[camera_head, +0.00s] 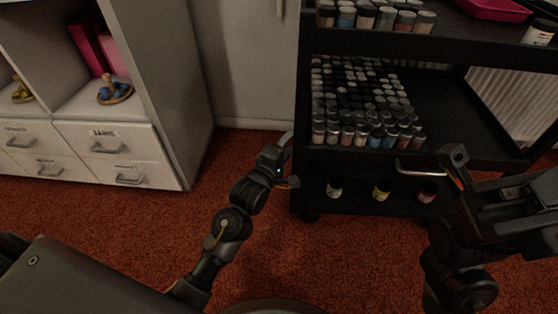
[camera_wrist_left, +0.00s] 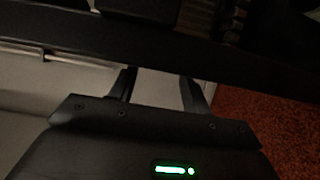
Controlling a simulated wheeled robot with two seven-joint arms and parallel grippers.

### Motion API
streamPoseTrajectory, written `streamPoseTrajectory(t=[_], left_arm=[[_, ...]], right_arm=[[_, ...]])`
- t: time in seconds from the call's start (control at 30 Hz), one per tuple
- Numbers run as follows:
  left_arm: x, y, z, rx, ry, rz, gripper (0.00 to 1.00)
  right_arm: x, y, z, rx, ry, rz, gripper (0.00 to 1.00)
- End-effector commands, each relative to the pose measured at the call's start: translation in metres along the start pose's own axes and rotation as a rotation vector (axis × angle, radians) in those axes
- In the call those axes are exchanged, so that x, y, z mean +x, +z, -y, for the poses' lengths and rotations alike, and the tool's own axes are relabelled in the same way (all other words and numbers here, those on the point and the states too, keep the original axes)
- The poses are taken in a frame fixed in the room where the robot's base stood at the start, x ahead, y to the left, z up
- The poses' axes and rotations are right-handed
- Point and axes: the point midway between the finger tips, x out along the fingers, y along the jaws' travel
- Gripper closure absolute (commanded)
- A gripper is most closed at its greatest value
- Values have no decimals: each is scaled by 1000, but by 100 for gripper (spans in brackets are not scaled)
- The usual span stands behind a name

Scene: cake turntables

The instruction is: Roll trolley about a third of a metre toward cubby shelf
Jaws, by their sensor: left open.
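The black trolley (camera_head: 330,160) stands at the right in the head view, loaded with jars on its shelves. The white cubby shelf (camera_head: 170,90) stands to its left, with a strip of red carpet between. My left gripper (camera_head: 291,161) is open at the trolley's left front corner, beside its dark upright. In the left wrist view the two fingers (camera_wrist_left: 157,90) are apart, with a dark trolley bar (camera_wrist_left: 200,58) just beyond their tips. I cannot tell whether they touch it. My right gripper (camera_head: 430,165) is in front of the trolley's right part; its finger opening is unclear.
Many small jars (camera_head: 360,105) crowd the middle shelf, and a few stand on the lowest. A pink tray (camera_head: 495,8) is on top. A white wall or cabinet (camera_head: 250,70) is behind. Red carpet (camera_head: 130,215) lies clear before the cubby shelf.

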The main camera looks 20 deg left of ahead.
Motion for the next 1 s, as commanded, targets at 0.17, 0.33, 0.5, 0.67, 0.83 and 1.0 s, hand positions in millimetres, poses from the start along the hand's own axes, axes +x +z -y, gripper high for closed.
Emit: streamPoseTrajectory(t=[0.17,0.33,0.5,0.67,0.83,1.0], left_arm=[[23,0,2,0,2,0,52],[33,0,1,0,0,0,52],[35,1,0,0,-1,1,52],[35,0,0,0,-1,1,52],[35,0,0,0,-1,0,73],[35,0,0,0,-1,0,95]], right_arm=[[1,-1,3,4,-2,-25,100],[4,0,2,2,2,-31,100],[6,0,2,1,2,-32,100],[6,0,2,1,2,-32,100],[6,0,2,1,3,-32,100],[6,0,2,1,3,-31,100]])
